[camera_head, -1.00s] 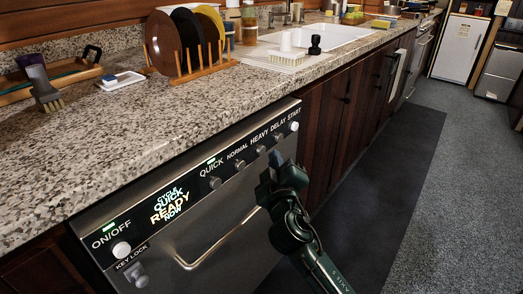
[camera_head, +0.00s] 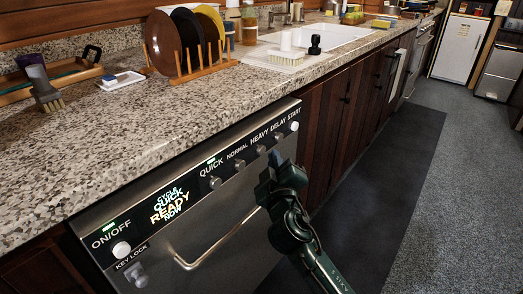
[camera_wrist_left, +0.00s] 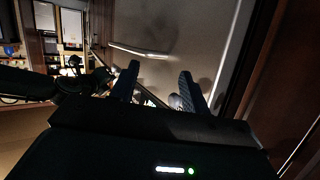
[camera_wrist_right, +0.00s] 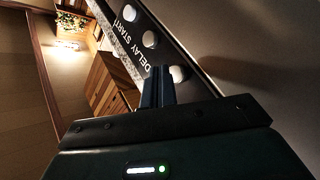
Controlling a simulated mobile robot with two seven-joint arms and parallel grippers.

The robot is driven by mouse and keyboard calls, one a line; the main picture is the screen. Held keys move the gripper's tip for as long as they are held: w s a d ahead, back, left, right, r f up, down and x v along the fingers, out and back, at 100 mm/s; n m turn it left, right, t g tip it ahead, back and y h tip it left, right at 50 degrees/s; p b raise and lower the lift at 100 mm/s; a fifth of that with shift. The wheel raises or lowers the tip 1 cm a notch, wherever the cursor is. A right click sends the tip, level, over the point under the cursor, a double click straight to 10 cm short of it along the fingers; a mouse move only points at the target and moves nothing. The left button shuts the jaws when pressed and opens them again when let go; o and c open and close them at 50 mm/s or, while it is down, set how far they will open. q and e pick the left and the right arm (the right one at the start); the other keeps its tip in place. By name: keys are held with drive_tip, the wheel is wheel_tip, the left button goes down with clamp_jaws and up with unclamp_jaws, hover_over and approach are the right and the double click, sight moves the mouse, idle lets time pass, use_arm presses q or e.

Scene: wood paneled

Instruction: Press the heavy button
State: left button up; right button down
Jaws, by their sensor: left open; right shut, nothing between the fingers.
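The heavy button (camera_head: 261,150) is a small round metal knob under the HEAVY label on the dishwasher's sloped black control strip. My right gripper (camera_head: 265,184) is shut and empty, in front of the dishwasher and just below the heavy and delay buttons in the head view. In the right wrist view its closed fingers (camera_wrist_right: 158,88) point toward the strip, close to a round button (camera_wrist_right: 178,74); I cannot tell whether they touch. My left gripper (camera_wrist_left: 157,86) is open and empty in its wrist view, facing the dishwasher front. It is not visible in the head view.
Neighbouring buttons are normal (camera_head: 240,166), delay (camera_head: 277,137) and start (camera_head: 295,126). The curved door handle (camera_head: 220,242) lies below the strip. The granite countertop (camera_head: 140,120) overhangs above, with a plate rack (camera_head: 205,65). The floor mat (camera_head: 385,180) is clear.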

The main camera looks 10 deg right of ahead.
drive_tip(key=shift+w+a, duration=0.25)
drive_tip(key=shift+w, duration=0.1)
drive_tip(key=shift+w+a, duration=0.1)
idle(0.4)
